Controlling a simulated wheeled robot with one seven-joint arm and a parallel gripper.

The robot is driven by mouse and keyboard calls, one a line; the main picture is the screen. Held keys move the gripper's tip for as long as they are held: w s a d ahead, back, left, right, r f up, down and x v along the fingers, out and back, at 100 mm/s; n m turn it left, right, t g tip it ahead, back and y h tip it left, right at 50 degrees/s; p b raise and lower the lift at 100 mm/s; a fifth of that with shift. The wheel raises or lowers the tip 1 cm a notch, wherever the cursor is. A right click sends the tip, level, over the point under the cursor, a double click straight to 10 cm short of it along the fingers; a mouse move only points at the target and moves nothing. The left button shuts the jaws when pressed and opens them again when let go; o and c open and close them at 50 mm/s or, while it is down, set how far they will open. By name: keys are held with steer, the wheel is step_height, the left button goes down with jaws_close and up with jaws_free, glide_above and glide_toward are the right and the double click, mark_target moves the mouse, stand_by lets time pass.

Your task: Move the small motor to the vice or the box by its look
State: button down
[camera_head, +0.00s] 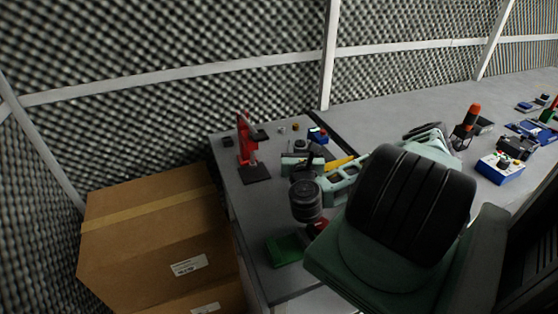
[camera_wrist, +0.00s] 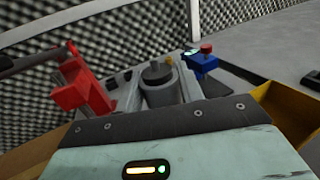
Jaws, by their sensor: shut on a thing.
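My gripper (camera_wrist: 158,80) is shut on a grey cylinder, which looks like the small motor (camera_wrist: 159,88). It stands between the two pale fingers in the wrist view. In the head view my gripper (camera_head: 301,160) is over the left end of the bench, partly hidden by my own arm. A grey cylinder top (camera_head: 300,146) shows there. A red upright device (camera_head: 246,145) on a dark base stands to its left; red parts (camera_wrist: 80,88) also fill the left of the wrist view. I cannot tell which thing is the vice. A large closed cardboard box (camera_head: 150,235) stands left of the bench.
A small blue device (camera_wrist: 203,61) with a red top sits beyond my gripper. A green block (camera_head: 286,250) lies near the bench's front. A blue box with knobs (camera_head: 500,168) and other tools are at the right.

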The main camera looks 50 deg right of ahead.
mark_target(295, 143)
steer(key=w+b, duration=0.1)
steer(key=w+d+b, duration=0.1)
steer(key=b, duration=0.1)
steer(key=shift+w+d+f+b, duration=0.15)
steer(key=shift+w+f+b, duration=0.2)
steer(key=shift+w, duration=0.05)
steer(key=w+d, duration=0.2)
steer(key=w, duration=0.2)
steer(key=w+d+f, duration=0.1)
steer(key=w+d, duration=0.1)
steer(key=w, duration=0.3)
steer(key=w+d+f+p, duration=0.1)
steer(key=w+d, duration=0.1)
steer(key=w, duration=0.2)
steer(key=shift+w+d, duration=0.15)
steer(key=shift+d, duration=0.05)
steer(key=shift+f, duration=2.3)
steer(key=c, duration=0.9)
jaws_free()
